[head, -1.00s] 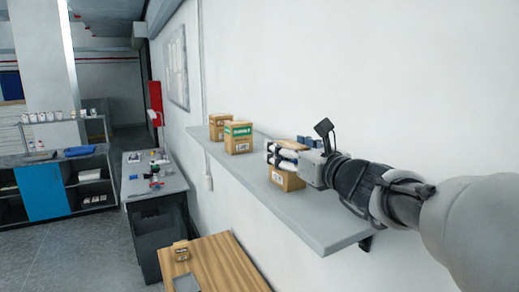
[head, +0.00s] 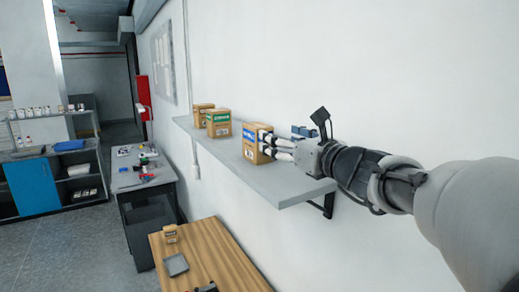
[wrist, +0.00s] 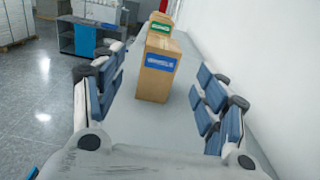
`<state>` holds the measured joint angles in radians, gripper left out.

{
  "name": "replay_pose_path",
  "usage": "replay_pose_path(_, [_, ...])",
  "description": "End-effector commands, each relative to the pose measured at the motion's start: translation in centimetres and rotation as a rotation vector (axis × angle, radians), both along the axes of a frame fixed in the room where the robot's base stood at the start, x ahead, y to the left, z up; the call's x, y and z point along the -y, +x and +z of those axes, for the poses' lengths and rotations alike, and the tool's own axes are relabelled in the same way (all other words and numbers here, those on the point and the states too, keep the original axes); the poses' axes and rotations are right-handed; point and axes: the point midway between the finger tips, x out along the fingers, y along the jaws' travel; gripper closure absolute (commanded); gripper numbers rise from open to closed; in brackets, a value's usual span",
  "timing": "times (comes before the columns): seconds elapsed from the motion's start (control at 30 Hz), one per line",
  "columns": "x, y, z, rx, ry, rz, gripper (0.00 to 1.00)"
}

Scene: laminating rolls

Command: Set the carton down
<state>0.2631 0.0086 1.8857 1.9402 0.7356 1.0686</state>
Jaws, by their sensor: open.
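A brown carton with a blue label (head: 257,143) stands upright on the grey wall shelf (head: 285,190). My gripper (head: 276,147) is beside it on its right in the head view, with the fingertips close to the carton. In the wrist view the same carton (wrist: 157,70) stands ahead, between and beyond the two open fingers (wrist: 160,95), with clear space on both sides. The fingers hold nothing. Whether a fingertip still touches the carton cannot be told from the head view.
A green-labelled carton (head: 219,122) and another brown carton (head: 202,114) stand farther along the shelf. The white wall (head: 360,80) runs close along the shelf's back. Below is a wooden table (head: 205,255) with a small box (head: 170,233) and grey tray (head: 176,264).

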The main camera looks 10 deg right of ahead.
Motion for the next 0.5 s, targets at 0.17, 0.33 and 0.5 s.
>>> replay_pose_path(0.17, [-4.3,-4.3,-2.2,0.025,-0.307,0.130,0.34])
replay_pose_path(0.33, [-9.3,-13.6,-8.6,0.110,-0.904,0.417,0.34])
replay_pose_path(0.5, [-9.5,-23.4,-16.3,0.238,-1.501,0.774,0.34])
